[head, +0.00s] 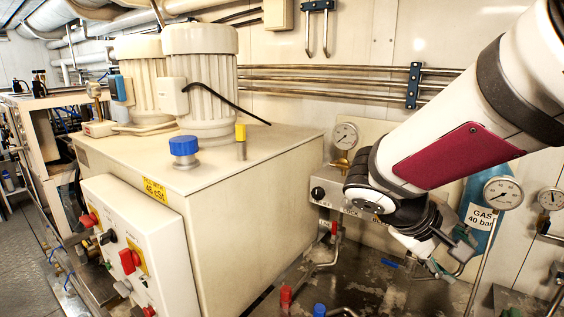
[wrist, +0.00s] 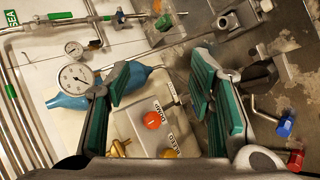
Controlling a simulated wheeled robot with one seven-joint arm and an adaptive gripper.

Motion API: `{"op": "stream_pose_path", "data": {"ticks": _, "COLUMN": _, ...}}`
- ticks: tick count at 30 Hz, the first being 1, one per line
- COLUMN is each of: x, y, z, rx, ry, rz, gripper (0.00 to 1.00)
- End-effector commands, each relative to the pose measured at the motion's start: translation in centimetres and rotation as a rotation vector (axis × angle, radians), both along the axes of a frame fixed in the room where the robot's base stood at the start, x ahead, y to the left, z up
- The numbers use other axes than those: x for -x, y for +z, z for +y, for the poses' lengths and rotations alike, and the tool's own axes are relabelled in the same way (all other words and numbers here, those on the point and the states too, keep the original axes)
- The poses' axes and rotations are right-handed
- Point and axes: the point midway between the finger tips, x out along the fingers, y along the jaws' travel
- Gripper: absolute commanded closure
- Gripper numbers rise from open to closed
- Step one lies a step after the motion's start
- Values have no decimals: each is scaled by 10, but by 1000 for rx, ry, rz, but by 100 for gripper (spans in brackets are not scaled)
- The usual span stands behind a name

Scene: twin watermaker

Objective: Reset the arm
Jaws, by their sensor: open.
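My arm reaches in from the upper right in the head view, bent downward at the wrist. My gripper (head: 452,262) hangs low at the right, in front of the wall gauges and the blue gas bottle (head: 478,190). In the wrist view my gripper (wrist: 160,90) shows two green-padded fingers spread wide apart. Nothing is held between them. Behind the gap are a panel (wrist: 130,125) with a red knob (wrist: 152,120) and the blue bottle (wrist: 70,101). Part of the gripper is small and partly hidden by the wrist in the head view.
A large cream tank (head: 255,190) with two motors fills the centre-left. A control box (head: 135,250) with red switches stands at its front. Red (head: 286,295) and blue (head: 320,310) valve handles stand low near the gripper. Gauges (head: 503,193) stand at the right.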

Motion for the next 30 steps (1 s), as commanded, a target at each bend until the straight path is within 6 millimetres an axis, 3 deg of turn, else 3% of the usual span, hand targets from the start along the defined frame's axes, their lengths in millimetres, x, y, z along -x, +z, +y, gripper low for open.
{"op": "stream_pose_path", "data": {"ticks": 1, "x": 17, "y": 4, "z": 0, "rx": -70, "ry": -29, "rz": -16, "gripper": 51}}
{"op": "stream_pose_path", "data": {"ticks": 6, "x": 65, "y": 8, "z": 16, "rx": -318, "ry": -87, "rz": -64, "gripper": 51}}
{"op": "stream_pose_path", "data": {"ticks": 12, "x": 105, "y": 18, "z": 50, "rx": -595, "ry": -100, "rz": -178, "gripper": 51}}
{"op": "stream_pose_path", "data": {"ticks": 21, "x": 130, "y": 38, "z": 93, "rx": -850, "ry": -54, "rz": -352, "gripper": 51}}
{"op": "stream_pose_path", "data": {"ticks": 30, "x": 133, "y": 41, "z": 100, "rx": -885, "ry": -44, "rz": -377, "gripper": 51}}
